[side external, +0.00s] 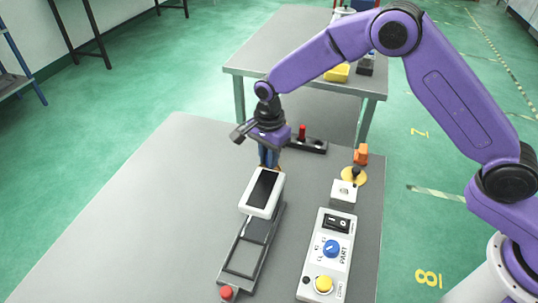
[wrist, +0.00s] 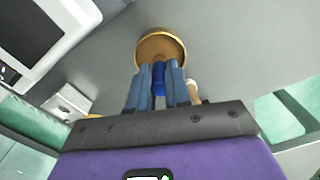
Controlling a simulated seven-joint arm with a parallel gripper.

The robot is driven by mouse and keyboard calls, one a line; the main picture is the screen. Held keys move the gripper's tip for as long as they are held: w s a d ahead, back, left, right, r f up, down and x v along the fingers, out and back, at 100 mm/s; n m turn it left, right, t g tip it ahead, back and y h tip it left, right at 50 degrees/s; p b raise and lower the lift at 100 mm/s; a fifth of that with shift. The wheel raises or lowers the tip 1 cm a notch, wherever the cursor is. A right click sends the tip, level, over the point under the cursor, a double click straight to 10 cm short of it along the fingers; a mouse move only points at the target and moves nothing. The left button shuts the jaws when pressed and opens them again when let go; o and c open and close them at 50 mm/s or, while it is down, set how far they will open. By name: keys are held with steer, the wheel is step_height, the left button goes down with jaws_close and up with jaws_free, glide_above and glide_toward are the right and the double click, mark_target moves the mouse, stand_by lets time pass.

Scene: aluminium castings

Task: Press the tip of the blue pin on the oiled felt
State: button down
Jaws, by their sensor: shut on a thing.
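My gripper (wrist: 158,72) has its two blue fingers shut on the blue pin (wrist: 158,80), which shows between them in the wrist view. The fingers and pin point towards a round brass-coloured dish (wrist: 183,47) with a brown pad (wrist: 160,46) inside, apparently the oiled felt. The pin's far end overlaps the near side of the dish in this view; I cannot tell whether it touches the pad. In the side view my gripper (side external: 268,158) points down behind a white device, which hides the fingertips, the pin's tip and most of the dish.
The white device with a dark screen (side external: 262,192) stands close in front, on a dark rail frame (side external: 240,262). A black block with a red peg (side external: 303,134) lies behind. A control panel (side external: 315,260) and a brass disc with a black knob (side external: 354,177) are to the right. The table's left is clear.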

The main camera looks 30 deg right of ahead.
steer(key=shift+f, duration=0.5)
stand_by(1.2)
steer(key=shift+r, duration=3.6)
